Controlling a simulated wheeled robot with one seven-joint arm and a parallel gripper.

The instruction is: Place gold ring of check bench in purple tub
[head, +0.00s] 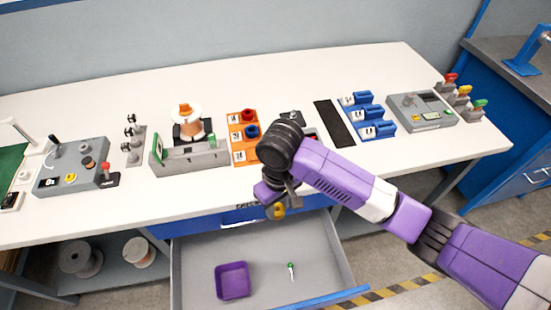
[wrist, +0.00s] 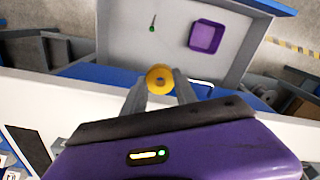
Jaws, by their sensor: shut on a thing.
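My gripper (head: 272,208) is shut on the gold ring (head: 277,211) and holds it above the bench's front edge, just over the back of the open drawer. In the wrist view the gold ring (wrist: 160,78) sits between the two grey fingertips (wrist: 160,84). The purple tub (head: 233,280) lies in the open drawer, apart from the ring. It also shows in the wrist view (wrist: 206,36), beyond the ring and to its right. The tub looks empty.
The open grey drawer (head: 200,255) also holds a small green-tipped item (head: 291,270). The white bench top (head: 75,100) carries an orange rack (head: 243,140), a blue rack (head: 372,118), a spool stand (head: 188,150) and grey control boxes. Spools (head: 82,257) lie on the lower shelf.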

